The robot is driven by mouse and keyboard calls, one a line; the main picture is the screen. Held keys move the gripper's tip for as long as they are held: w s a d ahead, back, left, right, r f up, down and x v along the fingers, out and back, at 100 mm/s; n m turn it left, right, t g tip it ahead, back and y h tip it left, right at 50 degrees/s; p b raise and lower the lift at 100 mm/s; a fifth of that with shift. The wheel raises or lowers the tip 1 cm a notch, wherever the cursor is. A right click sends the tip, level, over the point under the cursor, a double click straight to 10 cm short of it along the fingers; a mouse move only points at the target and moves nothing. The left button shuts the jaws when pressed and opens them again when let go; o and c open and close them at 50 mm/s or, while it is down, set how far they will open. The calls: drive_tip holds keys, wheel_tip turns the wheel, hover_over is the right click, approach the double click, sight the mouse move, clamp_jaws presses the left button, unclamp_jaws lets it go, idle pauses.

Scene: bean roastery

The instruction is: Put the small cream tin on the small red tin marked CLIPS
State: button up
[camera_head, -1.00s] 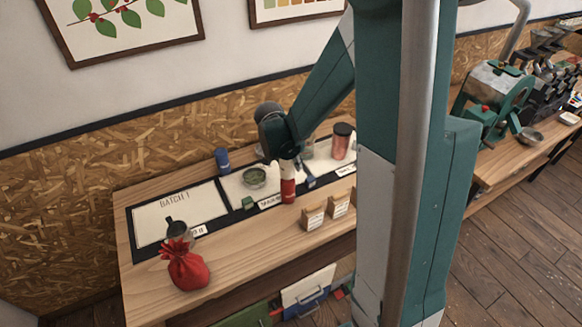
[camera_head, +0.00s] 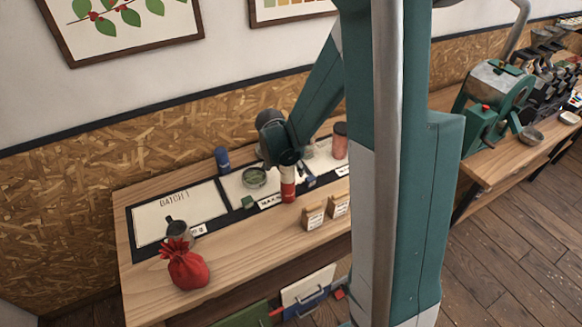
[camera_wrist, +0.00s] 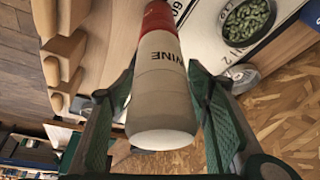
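The small cream tin (camera_wrist: 163,95) is upside-down in the wrist view, with its near end facing the camera and the letters "WINE" on its side. It also shows in the head view (camera_head: 288,174). My gripper (camera_wrist: 162,72) has one finger on each side of it, with the fingertips close against its wall. The small red tin (camera_head: 288,190) stands upright on the bench, directly under the cream tin. In the wrist view the red tin (camera_wrist: 158,16) meets the cream tin's far end in one line, with no gap visible. The red tin's marking is not readable.
A bowl of green beans (camera_head: 254,177) is behind left and a blue canister (camera_head: 222,159) beyond. Paper bags (camera_head: 313,217) stand to the front right. A red pouch (camera_head: 186,268) and a dark metal cup (camera_head: 178,230) are at left.

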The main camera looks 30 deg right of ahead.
drive_tip(key=shift+r, duration=0.15)
drive_tip(key=shift+v, duration=6)
drive_tip(key=shift+d, duration=0.1)
drive_tip(key=shift+r, duration=0.1)
drive_tip(key=s+a+r+n+t+y, duration=0.1)
drive_tip(key=s+a+r+n, duration=0.3)
drive_tip(key=s, duration=0.3)
drive_tip(key=s+a+r+n+t+y, duration=0.1)
drive_tip(key=s+a+r+n, duration=0.3)
drive_tip(key=s, duration=0.4)
drive_tip(key=s+a+r+n+t+y, duration=0.2)
drive_tip(key=s+a+r+n, duration=0.2)
drive_tip(key=s, duration=0.3)
drive_tip(key=shift+s+n+t, duration=0.25)
drive_tip(key=shift+n+t, duration=0.05)
drive_tip(key=shift+t, duration=0.1)
drive_tip(key=shift+a, duration=0.1)
